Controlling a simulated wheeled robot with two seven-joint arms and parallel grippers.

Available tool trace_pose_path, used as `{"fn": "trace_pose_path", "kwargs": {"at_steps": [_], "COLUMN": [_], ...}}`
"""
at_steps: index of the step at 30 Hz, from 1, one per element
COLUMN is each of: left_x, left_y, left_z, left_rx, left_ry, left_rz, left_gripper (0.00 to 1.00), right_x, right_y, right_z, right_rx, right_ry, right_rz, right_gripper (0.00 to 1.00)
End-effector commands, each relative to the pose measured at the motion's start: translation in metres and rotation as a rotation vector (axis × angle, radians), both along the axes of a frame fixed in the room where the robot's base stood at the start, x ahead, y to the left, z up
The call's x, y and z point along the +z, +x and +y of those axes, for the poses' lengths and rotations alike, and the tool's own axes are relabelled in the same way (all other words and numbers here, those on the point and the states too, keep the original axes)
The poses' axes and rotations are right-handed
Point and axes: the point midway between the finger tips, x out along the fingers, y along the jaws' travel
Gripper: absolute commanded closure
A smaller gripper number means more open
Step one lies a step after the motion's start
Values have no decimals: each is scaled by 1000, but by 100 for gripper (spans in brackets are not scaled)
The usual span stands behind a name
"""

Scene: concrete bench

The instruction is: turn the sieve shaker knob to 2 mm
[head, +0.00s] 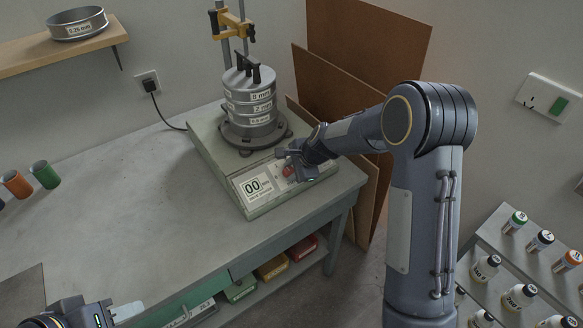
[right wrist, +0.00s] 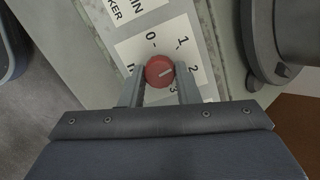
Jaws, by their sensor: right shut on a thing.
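The sieve shaker (head: 203,150) stands on the bench with its stack of sieves (head: 250,100); its display (head: 256,187) reads 00. The red knob (head: 288,171) is on its sloped front panel, partly behind my right gripper (head: 297,165). In the right wrist view the knob (right wrist: 159,71) sits between the two fingers of my right gripper (right wrist: 162,88), which is shut on it. The knob's white line points right and slightly up, towards the 2 on the white dial label (right wrist: 128,50). My left gripper (head: 122,311) is at the bottom left, away from the shaker; its opening is unclear.
Orange and green containers (head: 45,174) stand at the bench's left. Brown boards (head: 345,60) lean on the wall behind my right arm. A rack of bottles (head: 500,250) is at the lower right. The middle of the bench (head: 120,210) is clear.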

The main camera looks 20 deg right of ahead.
Motion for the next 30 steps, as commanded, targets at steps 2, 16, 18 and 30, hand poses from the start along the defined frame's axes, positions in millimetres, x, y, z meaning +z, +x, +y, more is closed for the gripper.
{"fn": "trace_pose_path", "kwargs": {"at_steps": [2, 16, 18, 30], "left_x": [4, 16, 18, 21], "left_y": [0, 0, 0, 0], "left_z": [0, 0, 0, 0], "left_rx": [0, 0, 0, 0], "left_ry": [0, 0, 0, 0], "left_rz": [0, 0, 0, 0], "left_gripper": [64, 64, 64, 64], "right_x": [1, 0, 0, -1], "right_y": [-1, -2, -2, -3], "right_z": [-1, 0, 0, 0], "right_rx": [-64, -408, -446, -568], "right_ry": [36, 238, 261, 333], "right_rz": [15, 86, 96, 122], "right_gripper": [94, 94, 94, 94]}}
